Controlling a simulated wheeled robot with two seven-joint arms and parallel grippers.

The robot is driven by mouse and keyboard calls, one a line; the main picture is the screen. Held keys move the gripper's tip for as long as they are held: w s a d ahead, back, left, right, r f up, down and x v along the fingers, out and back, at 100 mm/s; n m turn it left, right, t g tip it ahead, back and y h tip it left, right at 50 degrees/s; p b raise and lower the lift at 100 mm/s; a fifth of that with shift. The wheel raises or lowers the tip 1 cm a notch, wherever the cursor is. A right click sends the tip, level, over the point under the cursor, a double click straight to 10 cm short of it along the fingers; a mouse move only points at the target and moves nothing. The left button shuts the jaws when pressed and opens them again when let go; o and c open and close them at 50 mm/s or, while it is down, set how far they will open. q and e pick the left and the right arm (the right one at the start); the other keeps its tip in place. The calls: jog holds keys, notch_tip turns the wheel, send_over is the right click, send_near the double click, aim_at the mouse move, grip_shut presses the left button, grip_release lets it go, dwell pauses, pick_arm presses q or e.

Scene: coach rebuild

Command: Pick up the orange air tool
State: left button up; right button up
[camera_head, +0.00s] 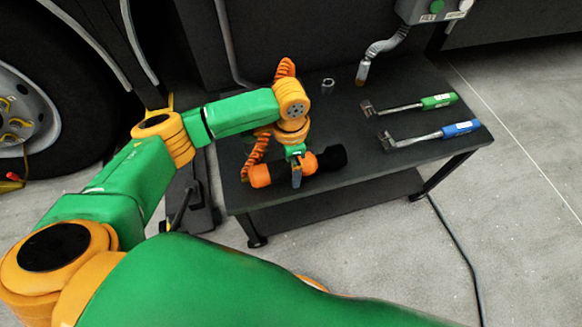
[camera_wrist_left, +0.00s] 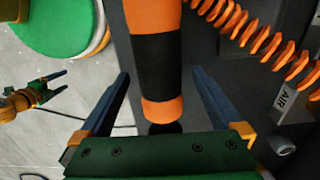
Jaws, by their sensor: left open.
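The orange air tool (camera_head: 261,176) lies on the dark table, with an orange body and a black end. It also shows in the left wrist view (camera_wrist_left: 155,62) with a black band around its middle. My left gripper (camera_head: 297,180) is over the tool and hides part of it in the head view. In the left wrist view its two dark fingers (camera_wrist_left: 160,82) are open, one on each side of the tool, with gaps visible. My right gripper (camera_wrist_left: 64,81) shows at the left of the left wrist view, fingers apart and empty, far from the tool.
An orange coiled hose (camera_head: 253,157) lies by the tool. A green-handled wrench (camera_head: 437,102) and a blue-handled wrench (camera_head: 458,130) lie to the right on the table (camera_head: 400,165). A small metal socket (camera_head: 328,86) stands near the back. A wheel (camera_head: 22,120) is at left.

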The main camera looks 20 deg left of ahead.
pick_arm(q)
jog(key=shift+r, duration=0.1)
grip_shut()
